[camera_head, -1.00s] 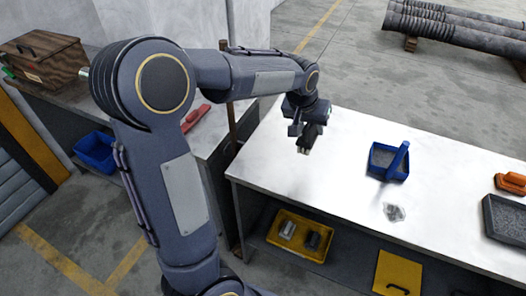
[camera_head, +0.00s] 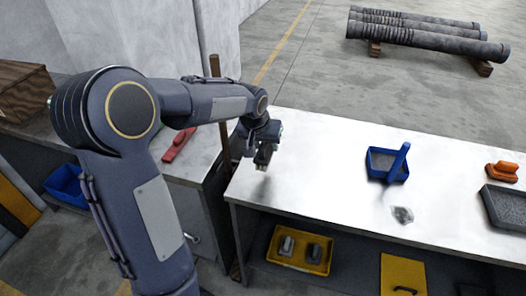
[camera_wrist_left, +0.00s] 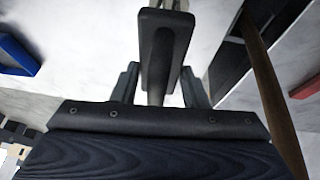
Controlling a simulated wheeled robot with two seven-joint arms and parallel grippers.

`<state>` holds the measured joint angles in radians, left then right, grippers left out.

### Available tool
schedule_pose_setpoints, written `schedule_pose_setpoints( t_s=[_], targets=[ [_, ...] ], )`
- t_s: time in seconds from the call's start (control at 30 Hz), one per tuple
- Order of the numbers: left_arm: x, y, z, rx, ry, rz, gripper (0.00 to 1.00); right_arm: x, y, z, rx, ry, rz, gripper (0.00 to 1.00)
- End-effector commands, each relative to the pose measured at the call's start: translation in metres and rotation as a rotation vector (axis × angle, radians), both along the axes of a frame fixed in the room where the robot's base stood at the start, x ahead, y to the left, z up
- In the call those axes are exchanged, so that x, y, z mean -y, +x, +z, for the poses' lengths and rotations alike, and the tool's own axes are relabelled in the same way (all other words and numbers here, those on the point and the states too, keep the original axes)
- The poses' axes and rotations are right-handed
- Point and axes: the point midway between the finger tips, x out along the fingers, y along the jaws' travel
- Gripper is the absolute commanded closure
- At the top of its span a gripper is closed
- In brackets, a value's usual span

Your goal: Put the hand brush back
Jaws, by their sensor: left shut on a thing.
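My left gripper (camera_head: 264,165) is shut on a small dark thing and hangs above the left end of the white bench. In the left wrist view a black bar with a rounded end (camera_wrist_left: 160,50) stands between the fingers; I take it for the hand brush, though its bristles cannot be made out. In the head view it is mostly hidden by the gripper. My right gripper is not in view.
The white bench (camera_head: 300,150) carries a blue dustpan (camera_head: 376,170), a grey debris patch (camera_head: 402,214), an orange tool (camera_head: 502,171) and a grey tray (camera_head: 508,208). A brown post (camera_head: 216,100) stands beside its left end. A red thing (camera_head: 179,142) lies on the left bench.

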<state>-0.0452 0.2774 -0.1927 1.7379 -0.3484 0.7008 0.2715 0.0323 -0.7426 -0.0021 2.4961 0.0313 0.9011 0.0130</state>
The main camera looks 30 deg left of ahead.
Motion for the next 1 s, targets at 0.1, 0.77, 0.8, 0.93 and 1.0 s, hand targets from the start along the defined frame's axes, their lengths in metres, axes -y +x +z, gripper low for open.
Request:
schedule_pose_setpoints(
  t_s=[0.1, 0.77, 0.8, 0.93, 1.0],
  targets=[
    [-0.008, 0.008, -0.013, -0.001, 0.0, 0.001, 0.78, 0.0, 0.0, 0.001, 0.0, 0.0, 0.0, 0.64],
    [-0.016, 0.016, -0.057, 0.002, 0.0, 0.0, 0.78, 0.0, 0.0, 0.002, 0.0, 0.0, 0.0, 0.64],
    [-0.016, 0.016, -0.057, 0.002, 0.0, 0.0, 0.78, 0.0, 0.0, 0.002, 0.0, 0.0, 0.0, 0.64],
    [-0.016, 0.016, -0.062, 0.002, 0.0, 0.0, 0.78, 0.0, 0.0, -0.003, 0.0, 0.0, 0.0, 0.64],
    [-0.016, 0.016, -0.06, 0.001, -0.001, 0.0, 0.51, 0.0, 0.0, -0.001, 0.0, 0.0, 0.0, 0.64]
  ],
)
